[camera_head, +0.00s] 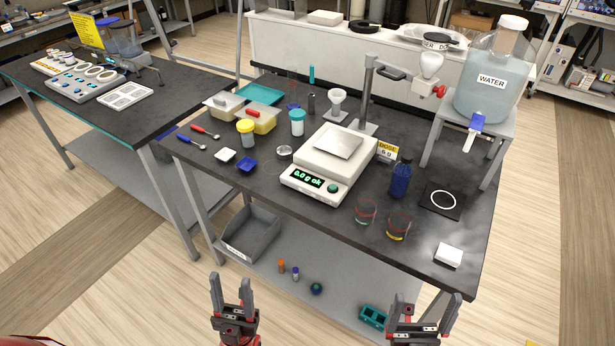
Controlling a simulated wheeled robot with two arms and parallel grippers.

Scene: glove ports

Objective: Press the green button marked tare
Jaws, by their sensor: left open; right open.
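A white balance (326,168) with a square metal pan stands in the middle of the dark bench. Its lit green display (307,177) seems to read 0.0 g ok. A round green button (333,188) sits just right of the display on the front panel; its marking is too small to read. My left gripper (231,279) is open and empty, in front of the bench and below the balance in the picture. My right gripper (427,299) is open and empty, in front of the bench's right part. Both are apart from the balance.
Two glass beakers (397,226) and a blue bottle (401,178) stand right of the balance. A white block (448,255) lies near the front right edge. Jars, spoons and small dishes (225,155) are on the left. A water tank (492,80) stands at the back right.

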